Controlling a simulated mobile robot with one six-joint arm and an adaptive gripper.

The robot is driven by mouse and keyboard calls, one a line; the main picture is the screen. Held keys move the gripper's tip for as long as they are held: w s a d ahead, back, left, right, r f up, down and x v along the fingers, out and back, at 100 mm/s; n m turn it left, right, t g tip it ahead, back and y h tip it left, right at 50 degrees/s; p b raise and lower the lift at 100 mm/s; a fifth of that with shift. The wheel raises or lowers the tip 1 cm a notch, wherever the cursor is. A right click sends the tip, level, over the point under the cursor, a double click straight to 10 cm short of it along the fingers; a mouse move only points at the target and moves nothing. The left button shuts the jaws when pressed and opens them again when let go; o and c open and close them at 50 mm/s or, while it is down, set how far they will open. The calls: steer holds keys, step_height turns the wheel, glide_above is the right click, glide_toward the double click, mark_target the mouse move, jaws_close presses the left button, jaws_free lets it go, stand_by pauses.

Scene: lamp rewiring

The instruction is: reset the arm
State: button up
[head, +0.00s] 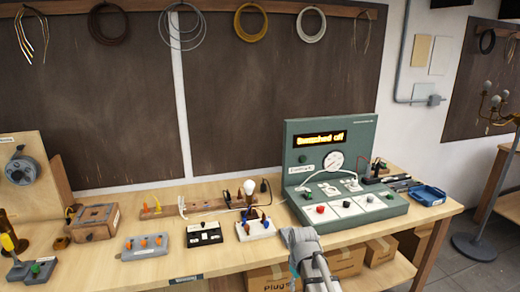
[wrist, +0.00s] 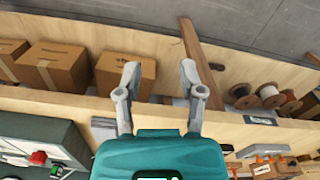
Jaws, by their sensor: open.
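My gripper (wrist: 160,66) shows in the wrist view with its two grey fingers spread apart. Nothing is between the fingers, and they appear clear of everything around them. Its teal body fills the bottom middle of that view. In the head view, a grey part of my arm rises at the bottom, in front of the bench edge below the green test console (head: 350,208). I cannot make out the fingers there. The console also shows at the lower left of the wrist view (wrist: 35,135).
The wooden workbench (head: 140,272) carries switch blocks (head: 205,233), a bulb (head: 248,187) and a blue tray (head: 428,195). Cardboard boxes (wrist: 52,65) sit on the shelf below, with wire spools (wrist: 270,97) further along. A lamp stand (head: 475,245) is at right.

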steer(key=s+d+f+m+b, duration=0.2)
steer(key=s+d+m, duration=0.2)
steer(key=s+m, duration=0.2)
steer(key=shift+s+d+f, duration=0.4)
steer(key=shift+s, duration=0.65)
